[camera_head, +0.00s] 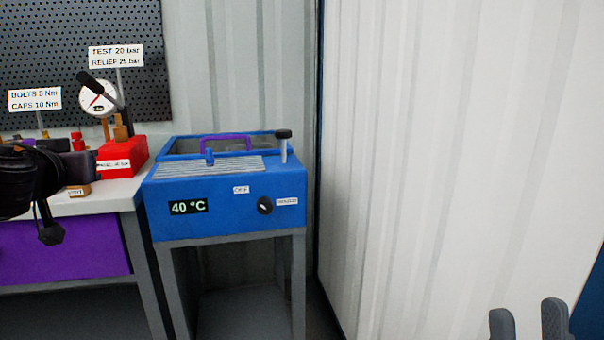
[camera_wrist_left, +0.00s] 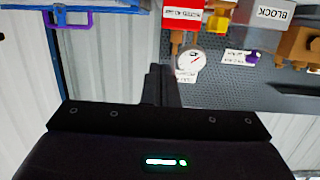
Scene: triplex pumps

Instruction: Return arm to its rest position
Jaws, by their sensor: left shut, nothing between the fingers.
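My left arm (camera_head: 30,180) enters the head view at the left edge, in front of the workbench. In the left wrist view my left gripper (camera_wrist_left: 160,84) is shut, with its two dark fingers together and nothing between them. The wrist picture looks upside down, with the bench items along its top edge. My right gripper (camera_head: 529,322) shows at the bottom right of the head view, its two grey fingertips apart with empty space between them. The rest of the right arm is out of view.
A blue heated bath (camera_head: 225,205) reading 40 °C stands right of the workbench (camera_head: 112,192). A red test pump (camera_head: 122,155) with a gauge (camera_head: 97,98) stands on the bench beside my left arm. A pale corrugated wall (camera_head: 450,150) fills the right side.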

